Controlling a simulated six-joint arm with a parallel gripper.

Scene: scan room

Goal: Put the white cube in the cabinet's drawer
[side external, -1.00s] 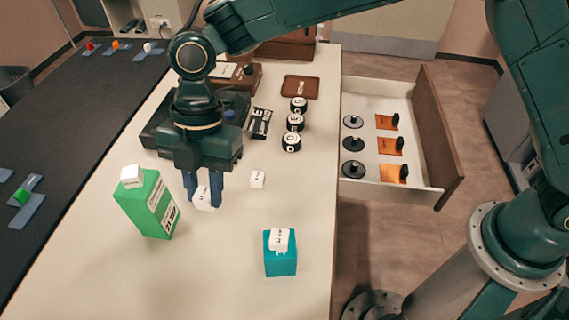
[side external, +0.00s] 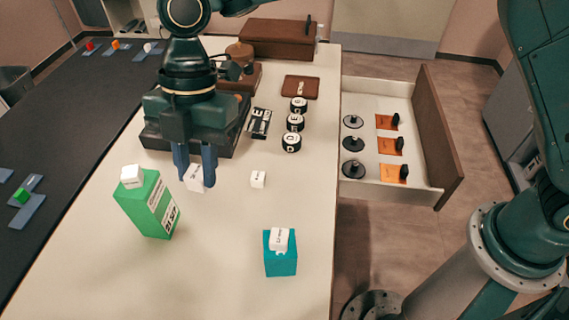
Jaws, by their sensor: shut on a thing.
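My gripper (side external: 195,180) is shut on a white cube (side external: 193,178), which shows between its two blue-grey fingers, above the pale table. The cube has dark marks on one face and is partly hidden by the fingers. A further white block (side external: 279,239) rests on a teal box (side external: 281,264). The cabinet's drawer (side external: 381,89) stands open at the right, with its brown front (side external: 438,140) outward.
The drawer holds several black discs (side external: 353,145) and orange cards (side external: 389,146) with black pieces. Black-and-white rolls (side external: 295,122) stand on the table between my gripper and the drawer. A dark tray (side external: 228,146) lies behind my gripper. The table's front middle is clear.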

